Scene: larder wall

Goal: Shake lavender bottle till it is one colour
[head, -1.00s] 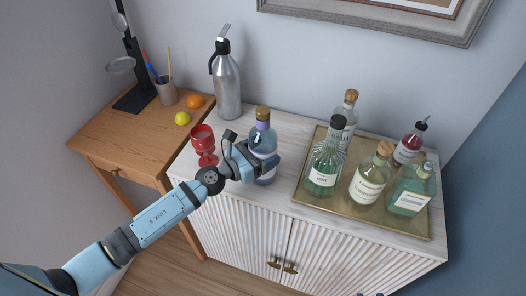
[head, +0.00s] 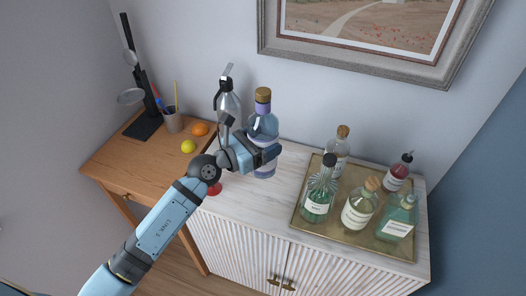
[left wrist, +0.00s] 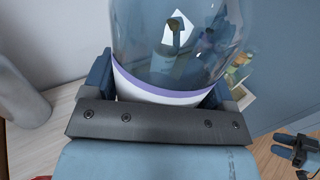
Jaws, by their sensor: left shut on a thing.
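My left gripper (head: 258,152) is shut on the lavender bottle, a clear bluish bottle (head: 264,127) with a cork top and a lavender band at its neck. The bottle is upright or nearly so, raised above the white cabinet top. In the left wrist view, the bottle's glass (left wrist: 170,45) fills the top middle, with a purple-edged white band low between the fingers. I cannot tell whether its contents are one colour.
A brass tray (head: 300,222) with several bottles stands right on the cabinet (head: 262,205). A steel siphon (head: 228,105) stands close behind left. A red glass (head: 214,188) is partly hidden by my arm. A framed picture (head: 360,60) hangs above.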

